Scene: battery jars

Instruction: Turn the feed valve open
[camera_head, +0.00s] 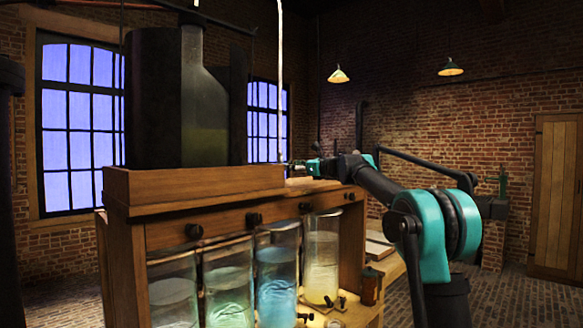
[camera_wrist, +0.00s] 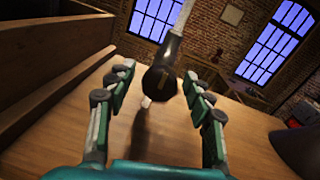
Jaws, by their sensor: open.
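The feed valve appears to be the dark, round-ended piece (camera_wrist: 162,78) in the wrist view, joined to a pale tube that runs up from it. A small white tip shows just below it, above the wooden top. My gripper (camera_wrist: 158,73) is open, with one finger on each side of this dark piece and a gap showing on both sides. In the head view my gripper (camera_head: 312,167) is at the right end of the cabinet top. It is small there, and the valve cannot be made out clearly.
A wooden cabinet (camera_head: 180,233) holds several glass jars with coloured liquid (camera_head: 277,285). A large dark glass vessel (camera_head: 205,110) stands in a wooden tray (camera_head: 195,185) on top. In the wrist view a wooden wall (camera_wrist: 50,50) rises at left and a dark rounded thing (camera_wrist: 298,148) lies at right.

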